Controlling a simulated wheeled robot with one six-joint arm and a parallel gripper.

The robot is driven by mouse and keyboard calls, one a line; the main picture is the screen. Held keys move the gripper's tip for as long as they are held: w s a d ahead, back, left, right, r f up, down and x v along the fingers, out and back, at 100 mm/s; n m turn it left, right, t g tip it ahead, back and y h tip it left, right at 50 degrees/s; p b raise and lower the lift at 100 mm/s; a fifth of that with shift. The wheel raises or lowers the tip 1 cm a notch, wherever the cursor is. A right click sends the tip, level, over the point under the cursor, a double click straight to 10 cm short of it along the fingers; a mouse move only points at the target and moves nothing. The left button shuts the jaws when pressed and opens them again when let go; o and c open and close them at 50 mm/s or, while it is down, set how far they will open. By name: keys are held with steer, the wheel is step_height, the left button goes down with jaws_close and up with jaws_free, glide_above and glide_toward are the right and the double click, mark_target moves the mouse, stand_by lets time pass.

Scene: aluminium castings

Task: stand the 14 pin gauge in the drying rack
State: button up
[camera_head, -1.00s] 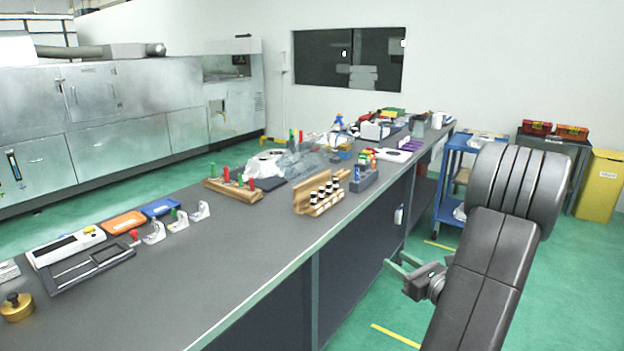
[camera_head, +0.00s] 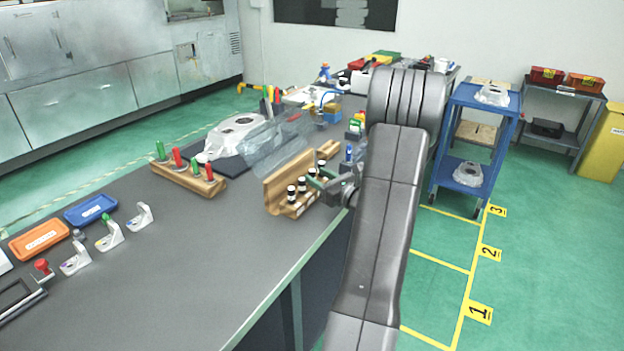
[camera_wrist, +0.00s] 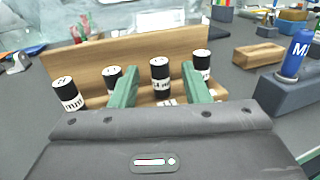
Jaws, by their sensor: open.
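Several black-and-white pin gauges stand in a wooden holder with a tall back board (camera_head: 279,186). The one whose label seems to read 14 (camera_wrist: 160,78) is upright, in the middle of the wrist view. My gripper (camera_wrist: 159,68) is open, its green fingers left and right of that gauge in the picture; I see no contact. In the head view my gripper (camera_head: 318,178) is at the holder's near right side. Other gauges stand at left (camera_wrist: 67,94) and right (camera_wrist: 202,66). I cannot tell for sure which stand is the drying rack.
A wooden block (camera_head: 190,178) with red and green handled pins stands left of the holder. A dark block with a blue item (camera_wrist: 296,58) and a small wooden block (camera_wrist: 258,55) are at right. Clear plastic sheeting (camera_head: 270,145) lies behind the holder. The bench front (camera_head: 230,260) is clear.

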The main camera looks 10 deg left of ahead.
mark_target(312, 170)
steer(key=x, duration=0.3)
steer(key=shift+w+a, duration=0.1)
steer(key=shift+a, duration=0.05)
jaws_close()
